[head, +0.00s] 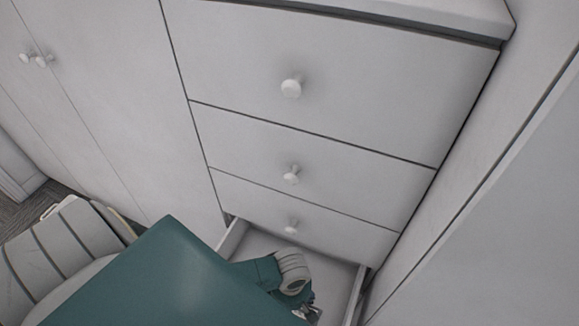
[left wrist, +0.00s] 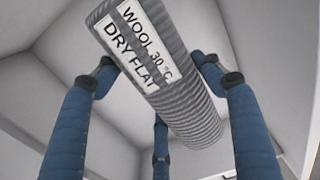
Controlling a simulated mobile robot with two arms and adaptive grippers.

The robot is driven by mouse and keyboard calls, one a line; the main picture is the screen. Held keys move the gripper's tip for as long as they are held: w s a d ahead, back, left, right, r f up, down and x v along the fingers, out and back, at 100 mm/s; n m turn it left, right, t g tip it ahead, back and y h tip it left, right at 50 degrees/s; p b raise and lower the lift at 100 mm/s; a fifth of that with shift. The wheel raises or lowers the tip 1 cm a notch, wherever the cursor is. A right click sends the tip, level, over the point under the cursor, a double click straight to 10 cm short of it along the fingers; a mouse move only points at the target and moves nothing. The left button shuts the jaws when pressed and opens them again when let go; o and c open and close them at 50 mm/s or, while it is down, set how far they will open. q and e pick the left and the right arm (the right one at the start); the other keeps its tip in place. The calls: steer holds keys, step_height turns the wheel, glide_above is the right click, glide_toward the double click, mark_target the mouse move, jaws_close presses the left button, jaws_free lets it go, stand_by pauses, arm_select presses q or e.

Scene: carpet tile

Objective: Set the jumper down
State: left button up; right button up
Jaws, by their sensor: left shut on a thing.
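The jumper (left wrist: 184,108) is a grey ribbed roll in the left wrist view. Its white label reads "WOOL 30°C DRY FLAT". My left gripper is shut on it, with blue fingers with dark joints on both sides of the roll and one below it in the picture. In the head view my left gripper (head: 308,309) is small, at the lower edge, over the open bottom drawer (head: 356,294). My teal arm hides part of the drawer, and I cannot make out the jumper there. My right gripper is not in view.
Above the open drawer are closed white drawer fronts with round knobs (head: 291,88). Tall white doors (head: 110,100) stand at the left and a pale panel (head: 490,220) at the right. Pale drawer floor shows beside my gripper. A strip of dark carpet (head: 42,203) shows at far left.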

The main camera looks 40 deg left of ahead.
arm_select(q)
step_height(320, 180, down, 6)
steer(key=shift+w+r+b, duration=0.15)
steer(key=shift+r+b, duration=0.1)
steer(key=shift+b, duration=0.15)
steer(key=shift+f+b, duration=0.5)
steer(key=shift+f, duration=1.7)
steer(key=shift+f, duration=0.1)
steer(key=o, duration=1.4)
steer(key=shift+o, duration=0.2)
step_height(320, 180, up, 12)
steer(key=shift+r+p, duration=0.1)
steer(key=shift+p, duration=1.15)
